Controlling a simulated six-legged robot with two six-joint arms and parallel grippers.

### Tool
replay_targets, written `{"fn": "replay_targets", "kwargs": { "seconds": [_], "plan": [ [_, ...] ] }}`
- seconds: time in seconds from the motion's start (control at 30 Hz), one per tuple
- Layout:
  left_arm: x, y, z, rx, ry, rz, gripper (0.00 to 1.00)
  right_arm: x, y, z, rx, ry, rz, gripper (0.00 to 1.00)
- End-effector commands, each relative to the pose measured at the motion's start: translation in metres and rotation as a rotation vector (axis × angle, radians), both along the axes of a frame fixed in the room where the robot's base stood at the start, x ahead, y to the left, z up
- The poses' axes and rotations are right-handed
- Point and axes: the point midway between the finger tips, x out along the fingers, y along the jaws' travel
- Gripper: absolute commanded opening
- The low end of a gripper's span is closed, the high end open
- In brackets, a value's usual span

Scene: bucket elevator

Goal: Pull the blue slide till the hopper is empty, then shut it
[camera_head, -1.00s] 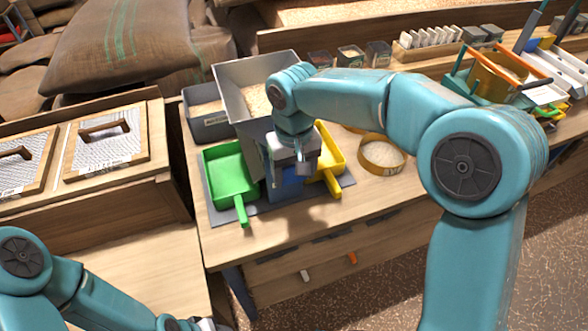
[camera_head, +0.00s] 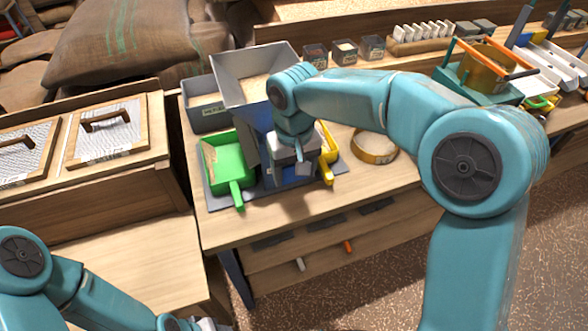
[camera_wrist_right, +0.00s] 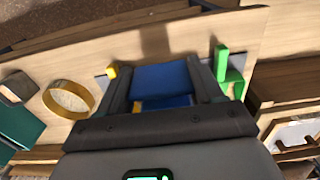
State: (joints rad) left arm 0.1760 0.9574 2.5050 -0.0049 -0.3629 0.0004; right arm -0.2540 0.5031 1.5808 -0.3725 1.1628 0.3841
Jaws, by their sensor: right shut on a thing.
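The grey hopper (camera_head: 227,92) stands at the back of the table with pale grain visible inside. My right gripper (camera_head: 293,170) is in front of it, shut on the blue slide, which lies between the two dark fingers in the right wrist view (camera_wrist_right: 160,78). In the head view the gripper and wrist hide most of the slide. A green scoop-like tray (camera_head: 224,160) stands left of the gripper with tan grain along its left side. A yellow one (camera_head: 328,165) stands to the right, partly hidden. Only a bit of my left gripper (camera_head: 207,325) shows at the bottom edge.
A grey bin (camera_head: 205,118) stands left of the hopper. A round sieve (camera_head: 374,146) lies right of the yellow tray. Small jars (camera_head: 344,51) and a teal tray with a brass drum (camera_head: 488,72) stand further back. The front table strip is clear.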

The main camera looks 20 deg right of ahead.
Motion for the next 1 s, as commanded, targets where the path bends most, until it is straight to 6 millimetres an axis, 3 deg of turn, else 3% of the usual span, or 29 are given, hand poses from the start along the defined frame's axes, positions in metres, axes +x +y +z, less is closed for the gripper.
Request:
{"fn": "replay_targets", "kwargs": {
  "seconds": [0.2,0.23,0.3,0.67,0.77,1.0],
  "plan": [
    [0.0,0.0,0.001,0.0,0.0,0.0,0.48,-0.001,0.0,0.0,-0.002,0.019,-0.001,0.11],
    [0.0,0.0,0.001,0.0,0.0,0.0,0.48,-0.001,0.0,0.0,-0.001,0.019,-0.001,0.72],
    [0.0,0.0,0.001,0.0,-0.001,0.0,0.48,0.0,0.0,0.0,-0.001,0.018,-0.002,0.92],
    [0.0,0.0,0.001,0.0,-0.001,0.0,0.48,0.001,0.0,0.005,0.0,0.012,-0.001,0.92],
    [0.0,0.0,0.001,0.0,0.0,0.0,0.48,0.001,0.001,0.019,0.0,0.009,0.0,0.92],
    [0.0,0.0,0.006,0.0,0.0,0.0,0.48,0.001,0.001,0.082,0.001,0.007,-0.001,0.92]
  ]
}}
